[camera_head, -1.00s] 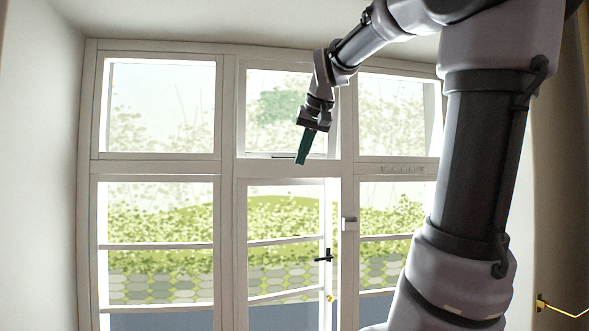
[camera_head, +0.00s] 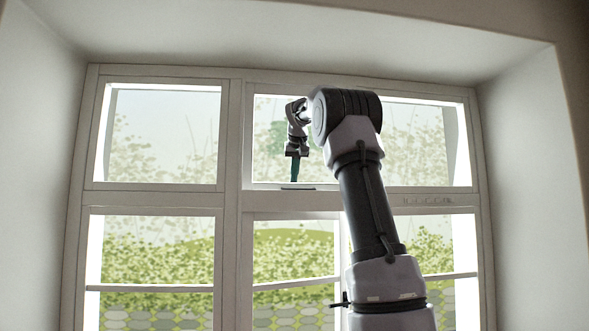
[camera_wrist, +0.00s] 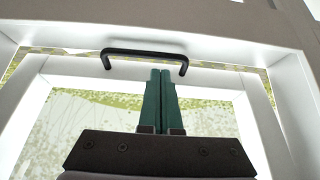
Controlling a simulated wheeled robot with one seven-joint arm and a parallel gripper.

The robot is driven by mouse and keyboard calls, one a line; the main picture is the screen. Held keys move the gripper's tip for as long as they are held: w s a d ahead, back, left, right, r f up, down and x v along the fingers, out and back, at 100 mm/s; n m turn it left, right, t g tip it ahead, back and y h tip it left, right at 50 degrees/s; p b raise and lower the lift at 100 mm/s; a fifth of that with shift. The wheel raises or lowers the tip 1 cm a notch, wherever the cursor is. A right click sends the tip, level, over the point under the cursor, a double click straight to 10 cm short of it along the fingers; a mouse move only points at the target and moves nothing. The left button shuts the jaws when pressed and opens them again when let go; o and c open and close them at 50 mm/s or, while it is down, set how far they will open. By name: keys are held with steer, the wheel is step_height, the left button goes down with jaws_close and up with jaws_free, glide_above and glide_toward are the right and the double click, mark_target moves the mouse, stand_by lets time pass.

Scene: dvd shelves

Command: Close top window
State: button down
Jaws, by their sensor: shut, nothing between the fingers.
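The top window (camera_head: 270,140) is the upper middle pane in the head view, with a white frame. In the wrist view its white sash (camera_wrist: 215,75) stands apart from the surrounding frame, with strips of greenery showing in the gap. A black bar handle (camera_wrist: 145,53) is fixed to the sash; in the head view a dark bar shows at the pane's lower edge (camera_head: 298,188). My gripper (camera_head: 295,180) is in front of this pane, just above that edge. Its green fingers (camera_wrist: 160,72) are shut and empty, with tips near the handle. Whether they touch it is unclear.
A closed-looking pane (camera_head: 165,140) is at the upper left. Lower panes (camera_head: 155,255) are below a white crossbar. My arm hides part of the right panes. Deep white walls (camera_head: 525,180) bound the window on both sides.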

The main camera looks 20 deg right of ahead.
mark_target(293, 185)
steer(key=shift+x, duration=2)
